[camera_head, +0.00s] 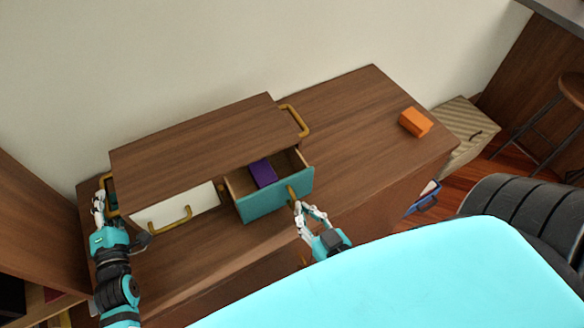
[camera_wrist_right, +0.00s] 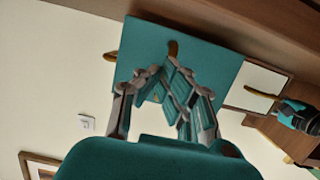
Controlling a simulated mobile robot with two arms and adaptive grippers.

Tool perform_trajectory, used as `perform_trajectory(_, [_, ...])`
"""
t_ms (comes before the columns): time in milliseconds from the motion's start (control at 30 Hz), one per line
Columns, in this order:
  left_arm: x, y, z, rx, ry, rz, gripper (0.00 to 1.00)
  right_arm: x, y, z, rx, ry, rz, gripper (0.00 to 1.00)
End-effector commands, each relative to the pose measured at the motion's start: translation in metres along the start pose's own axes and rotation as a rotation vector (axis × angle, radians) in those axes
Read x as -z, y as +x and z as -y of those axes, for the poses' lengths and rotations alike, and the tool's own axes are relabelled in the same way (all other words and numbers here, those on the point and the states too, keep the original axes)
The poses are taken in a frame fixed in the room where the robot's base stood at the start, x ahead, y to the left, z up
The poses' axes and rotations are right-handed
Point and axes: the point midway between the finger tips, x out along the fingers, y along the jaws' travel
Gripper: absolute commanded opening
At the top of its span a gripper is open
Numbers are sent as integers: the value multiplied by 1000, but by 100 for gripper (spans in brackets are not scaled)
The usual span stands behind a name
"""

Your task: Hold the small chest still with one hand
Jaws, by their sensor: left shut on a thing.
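The small chest (camera_head: 200,135) is a low wooden cabinet on a larger wooden dresser, with a golden handle on each side. Its white left drawer (camera_head: 165,213) is closed. Its teal right drawer (camera_head: 275,196) is pulled out, with a purple block (camera_head: 263,173) inside. My left gripper (camera_head: 101,203) is at the chest's left end, shut on the left side handle (camera_head: 108,182); its fingertips are partly hidden. My right gripper (camera_head: 307,207) is just in front of the teal drawer's handle (camera_head: 291,192). Its fingers look apart and empty in the right wrist view (camera_wrist_right: 162,72).
An orange block (camera_head: 415,122) lies on the dresser top (camera_head: 350,130), right of the chest. The dresser top between them is clear. A striped box (camera_head: 462,130) and a stool (camera_head: 572,90) stand further right.

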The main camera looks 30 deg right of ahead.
Motion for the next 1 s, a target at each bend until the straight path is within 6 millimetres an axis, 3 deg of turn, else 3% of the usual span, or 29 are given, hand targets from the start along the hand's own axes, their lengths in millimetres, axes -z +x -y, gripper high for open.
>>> perform_trajectory(33, [0, -4, 13, 30, -2, -1, 0, -1, 0, 0, 1, 0, 0, 0])
perform_trajectory(367, [0, -4, 13, 30, -2, -1, 0, 0, 1, 0, 0, 0, -1, 0])
perform_trajectory(1000, [0, -4, 13, 30, -2, -1, 0, 7, 32, -1, 0, 1, -2, 0])
